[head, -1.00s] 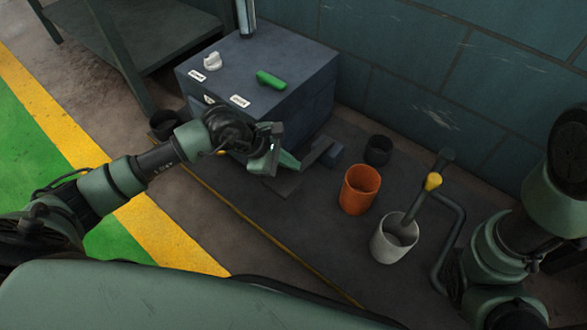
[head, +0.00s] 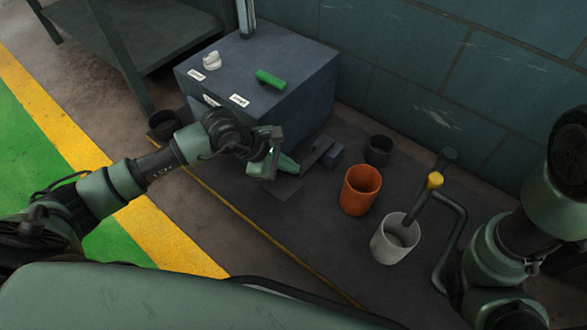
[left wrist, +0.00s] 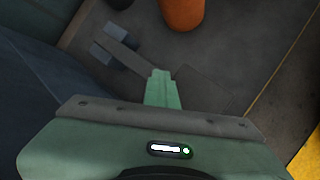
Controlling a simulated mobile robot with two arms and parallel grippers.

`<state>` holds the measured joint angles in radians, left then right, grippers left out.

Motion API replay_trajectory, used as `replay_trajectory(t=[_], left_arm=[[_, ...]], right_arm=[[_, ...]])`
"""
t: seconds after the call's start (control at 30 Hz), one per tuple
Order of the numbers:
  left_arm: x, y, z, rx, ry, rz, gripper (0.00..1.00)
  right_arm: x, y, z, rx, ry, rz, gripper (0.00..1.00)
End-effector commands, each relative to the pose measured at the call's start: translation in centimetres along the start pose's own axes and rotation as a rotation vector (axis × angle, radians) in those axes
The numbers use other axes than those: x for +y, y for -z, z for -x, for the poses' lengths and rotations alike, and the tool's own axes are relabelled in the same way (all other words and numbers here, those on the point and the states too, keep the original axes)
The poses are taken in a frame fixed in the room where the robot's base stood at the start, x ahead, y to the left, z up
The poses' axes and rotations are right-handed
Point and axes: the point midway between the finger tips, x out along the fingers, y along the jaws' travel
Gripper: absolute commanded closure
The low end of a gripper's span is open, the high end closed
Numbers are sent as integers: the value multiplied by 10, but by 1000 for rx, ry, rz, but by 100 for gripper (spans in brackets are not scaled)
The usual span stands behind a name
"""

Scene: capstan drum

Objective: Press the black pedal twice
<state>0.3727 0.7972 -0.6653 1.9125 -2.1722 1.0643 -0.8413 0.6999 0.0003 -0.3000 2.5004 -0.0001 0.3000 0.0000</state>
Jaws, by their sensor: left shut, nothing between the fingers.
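The black pedal is a dark flat plate (head: 284,190) low on the platform, with a dark bar running to a small blue-grey block (head: 333,156). In the left wrist view the plate (left wrist: 205,88) lies just beyond the fingers, and the bar (left wrist: 130,55) runs to the upper left. My left gripper (head: 290,167) is shut and empty, with its green fingertips over the pedal. In the left wrist view the closed fingertips (left wrist: 162,78) partly cover the pedal. I cannot tell whether they touch it. My right arm is at the right edge; its gripper is not visible.
A dark blue box (head: 300,85) carrying a green handle (head: 270,78) and a white knob (head: 212,60) stands behind my left gripper. An orange cup (head: 360,192), a grey cup (head: 392,243), a black cup (head: 378,150) and a yellow-knobbed lever (head: 435,180) stand to the right.

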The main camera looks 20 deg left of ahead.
Motion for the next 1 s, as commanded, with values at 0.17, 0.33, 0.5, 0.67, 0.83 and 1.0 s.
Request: replay_trajectory(t=[0.17, 0.33, 0.5, 0.67, 0.83, 1.0], left_arm=[[-4, 3, -3, 5, 6, 1, 100], [-5, 4, -4, 5, 7, 1, 100], [-6, 6, -6, 5, 7, 1, 100], [-7, 7, -7, 5, 8, 1, 100], [-9, 8, -9, 6, 9, 2, 100], [-10, 9, -10, 6, 10, 2, 100]], right_arm=[[0, 1, 2, 0, 0, 0, 64], [-1, 1, 3, 0, 0, 0, 64], [-1, 2, 4, 0, 0, 0, 64], [-1, 2, 6, 0, 0, 0, 64], [-1, 2, 7, 0, 0, 0, 64], [-2, 3, 8, 0, 0, 0, 64]])
